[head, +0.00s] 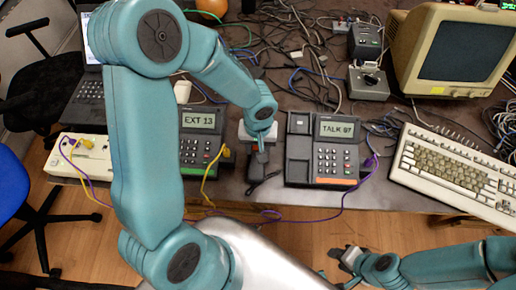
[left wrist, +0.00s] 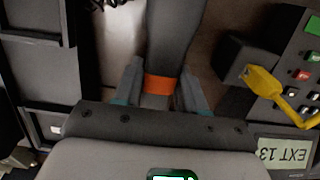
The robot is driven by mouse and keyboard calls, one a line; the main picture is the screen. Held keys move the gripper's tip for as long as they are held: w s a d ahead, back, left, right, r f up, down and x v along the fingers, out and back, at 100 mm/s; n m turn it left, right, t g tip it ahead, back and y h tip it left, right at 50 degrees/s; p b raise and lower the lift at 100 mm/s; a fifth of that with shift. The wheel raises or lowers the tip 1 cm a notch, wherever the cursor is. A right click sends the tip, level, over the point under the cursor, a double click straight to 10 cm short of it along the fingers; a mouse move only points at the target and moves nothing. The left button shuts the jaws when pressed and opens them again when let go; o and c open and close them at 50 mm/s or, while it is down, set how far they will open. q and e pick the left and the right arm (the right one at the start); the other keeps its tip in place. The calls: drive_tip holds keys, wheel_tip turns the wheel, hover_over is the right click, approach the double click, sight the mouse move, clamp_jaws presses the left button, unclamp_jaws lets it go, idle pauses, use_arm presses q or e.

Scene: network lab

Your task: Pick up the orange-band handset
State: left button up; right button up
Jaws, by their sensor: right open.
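The orange-band handset is a dark grey bar with an orange band, seen in the left wrist view (left wrist: 160,84). In the head view its dark body (head: 257,168) shows below my left gripper (head: 259,142), between the two desk phones. My right gripper (head: 347,258) is open and empty, low in front of the desk.
The EXT 13 phone (head: 201,122) with a yellow cable stands left of the handset. A beige keyboard (head: 455,176) and monitor (head: 455,50) are at the right. Loose cables (head: 295,50) cover the back of the desk. A purple cable hangs along the front edge.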

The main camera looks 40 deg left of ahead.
use_arm(q)
clamp_jaws()
drive_tip(key=shift+r, duration=0.1)
